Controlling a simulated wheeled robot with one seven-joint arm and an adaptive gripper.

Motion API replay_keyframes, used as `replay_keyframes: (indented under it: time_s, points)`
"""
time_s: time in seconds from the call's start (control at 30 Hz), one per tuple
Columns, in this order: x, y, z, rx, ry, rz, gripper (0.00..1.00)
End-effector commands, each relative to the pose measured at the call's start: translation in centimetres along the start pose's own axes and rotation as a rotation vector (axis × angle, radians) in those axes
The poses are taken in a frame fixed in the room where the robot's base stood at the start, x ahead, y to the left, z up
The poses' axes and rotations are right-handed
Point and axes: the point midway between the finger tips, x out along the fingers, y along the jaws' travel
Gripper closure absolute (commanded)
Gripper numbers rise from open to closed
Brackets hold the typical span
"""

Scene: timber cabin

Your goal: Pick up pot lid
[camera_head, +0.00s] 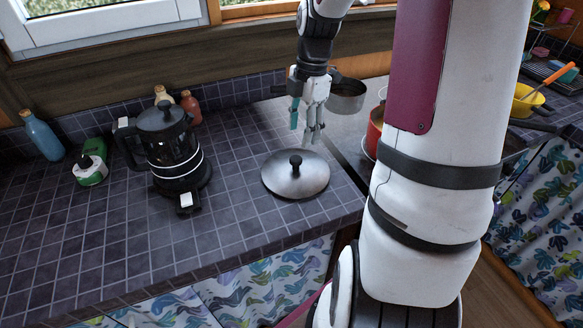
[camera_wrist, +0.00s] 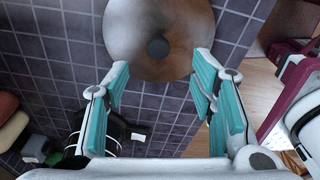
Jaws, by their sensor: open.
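The pot lid (camera_head: 296,176) is a round grey metal disc with a black knob on top. It lies flat on the dark tiled counter near its front edge, knob up. My gripper (camera_head: 306,120) hangs above and just behind the lid in the head view, open and empty, fingers pointing down. In the wrist view the lid (camera_wrist: 158,20) shows at the top, cut off by the frame edge, with its knob beyond the teal finger pads. My gripper (camera_wrist: 163,85) is wide open there, and nothing is between its pads.
A black coffee maker (camera_head: 172,150) stands left of the lid. A blue bottle (camera_head: 43,137), a green-white container (camera_head: 90,170) and small bottles (camera_head: 190,106) stand farther left and back. A grey pan (camera_head: 346,96) and red pot (camera_head: 374,132) are behind and right. The counter's left front is clear.

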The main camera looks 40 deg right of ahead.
Motion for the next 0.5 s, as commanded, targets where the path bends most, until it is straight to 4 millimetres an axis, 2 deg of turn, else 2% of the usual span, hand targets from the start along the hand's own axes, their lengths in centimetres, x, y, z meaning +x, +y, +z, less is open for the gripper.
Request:
replay_keyframes:
  time_s: [0.03, 0.2, 0.5]
  points:
    - [1.2, 0.0, -0.1, -0.001, 0.002, -0.004, 0.49]
    - [3.7, 0.0, -0.1, 0.0, 0.001, -0.002, 0.49]
    - [6.0, 0.1, -0.2, 0.0, 0.001, -0.002, 0.49]
